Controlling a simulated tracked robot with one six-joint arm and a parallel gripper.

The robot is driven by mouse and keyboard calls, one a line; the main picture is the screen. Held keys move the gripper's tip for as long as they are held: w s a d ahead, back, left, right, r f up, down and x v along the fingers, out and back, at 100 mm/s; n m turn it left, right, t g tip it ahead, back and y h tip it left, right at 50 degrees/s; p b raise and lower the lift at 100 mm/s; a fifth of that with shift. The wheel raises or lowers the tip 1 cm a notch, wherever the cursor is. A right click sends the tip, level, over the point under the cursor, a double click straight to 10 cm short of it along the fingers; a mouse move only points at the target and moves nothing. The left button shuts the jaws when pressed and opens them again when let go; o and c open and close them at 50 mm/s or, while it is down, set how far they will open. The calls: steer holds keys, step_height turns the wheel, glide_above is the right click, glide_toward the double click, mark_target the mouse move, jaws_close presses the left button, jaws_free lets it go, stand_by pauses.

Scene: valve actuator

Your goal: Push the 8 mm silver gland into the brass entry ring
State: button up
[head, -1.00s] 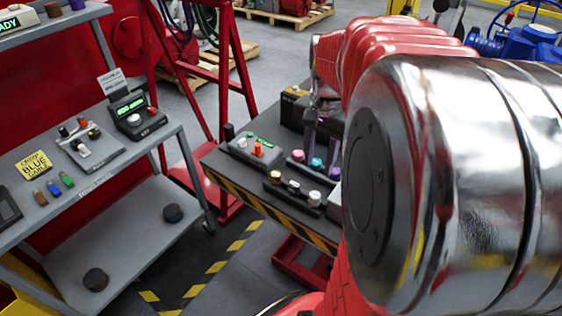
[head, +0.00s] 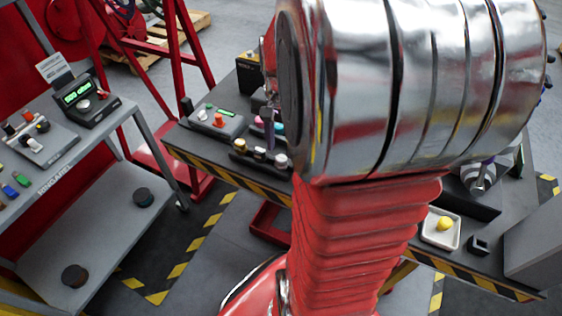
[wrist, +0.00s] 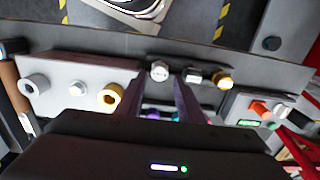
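The brass entry ring (wrist: 110,97) is on a pale grey block (wrist: 60,68), left of my fingers in the wrist view. Several glands stand in a dark rack: a round silver one (wrist: 159,71), a silver hex one (wrist: 193,76) and a brass-coloured one (wrist: 223,80). In the head view the rack's silver end gland (head: 281,160) shows beside my arm. I cannot read which is 8 mm. My gripper (wrist: 161,82) is open, its fingers apart and pointing towards the rack, with the round silver gland in line with the gap. I see no contact. My arm hides the entry block in the head view.
The grey block also carries a grey ring (wrist: 33,85) and a silver hex fitting (wrist: 77,88). A control box with a red knob (head: 216,119) stands beyond the rack. A white tray with a yellow ball (head: 445,223) lies at right. A grey cart (head: 62,150) stands left.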

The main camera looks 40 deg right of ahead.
mark_target(281, 158)
step_height(281, 158, down, 5)
steer(key=shift+d+r, duration=0.1)
steer(key=shift+d, duration=0.05)
steer(key=shift+c, duration=0.3)
stand_by(0.3)
steer(key=c, duration=0.8)
